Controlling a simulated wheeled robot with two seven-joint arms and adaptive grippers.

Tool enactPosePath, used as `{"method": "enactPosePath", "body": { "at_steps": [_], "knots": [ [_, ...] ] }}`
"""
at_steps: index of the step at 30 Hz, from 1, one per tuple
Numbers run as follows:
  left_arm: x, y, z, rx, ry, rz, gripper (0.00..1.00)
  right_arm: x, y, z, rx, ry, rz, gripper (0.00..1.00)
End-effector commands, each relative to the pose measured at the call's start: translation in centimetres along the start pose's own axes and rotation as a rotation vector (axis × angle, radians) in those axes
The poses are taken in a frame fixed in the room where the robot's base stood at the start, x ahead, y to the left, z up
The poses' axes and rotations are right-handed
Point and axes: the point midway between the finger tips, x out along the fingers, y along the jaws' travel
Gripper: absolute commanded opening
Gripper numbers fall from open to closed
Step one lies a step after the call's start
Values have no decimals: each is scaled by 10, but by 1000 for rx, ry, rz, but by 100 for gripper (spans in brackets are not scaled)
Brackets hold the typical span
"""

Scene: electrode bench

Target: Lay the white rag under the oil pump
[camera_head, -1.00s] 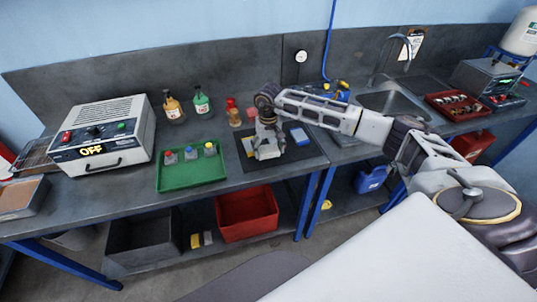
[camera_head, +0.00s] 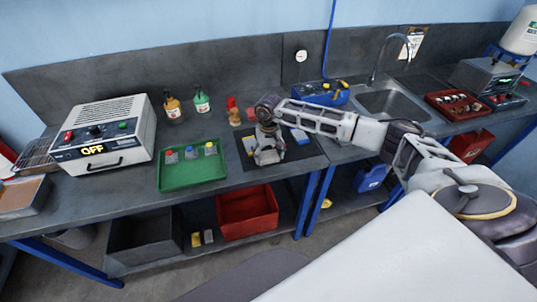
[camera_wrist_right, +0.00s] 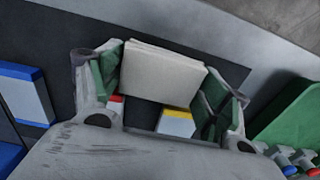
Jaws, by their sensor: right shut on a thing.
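My right gripper (camera_head: 268,152) is low over the dark mat on the bench. In the right wrist view its green-padded fingers (camera_wrist_right: 162,88) are on either side of a folded white rag (camera_wrist_right: 160,72), and it is shut on it. The rag is hardly visible in the head view, behind the gripper. I cannot tell which is the oil pump. Both stand left of and behind the gripper, apart from it. My left gripper is not in view.
On the dark mat (camera_head: 308,158) lie a blue-and-white block (camera_head: 299,136) and a yellow-and-white block (camera_wrist_right: 176,123). A white heater (camera_head: 103,135) is further left.

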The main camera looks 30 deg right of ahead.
Motion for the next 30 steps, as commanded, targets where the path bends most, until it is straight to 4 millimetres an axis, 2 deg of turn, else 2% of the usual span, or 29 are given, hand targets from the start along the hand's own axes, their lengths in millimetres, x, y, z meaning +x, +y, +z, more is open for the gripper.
{"method": "enactPosePath", "body": {
  "at_steps": [4, 5, 10, 24, 30],
  "knots": [
    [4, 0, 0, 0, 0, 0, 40, 3, 0, 0, 0, 0, 0, 58],
    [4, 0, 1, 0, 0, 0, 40, 3, 0, 0, 0, 0, 0, 77],
    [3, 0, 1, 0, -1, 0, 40, 2, 0, 0, 0, 0, 0, 98],
    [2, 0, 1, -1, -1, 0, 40, 2, 0, 0, 0, 0, 0, 98],
    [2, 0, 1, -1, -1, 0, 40, -7, 0, -1, 1, 2, 0, 98]
  ]
}}
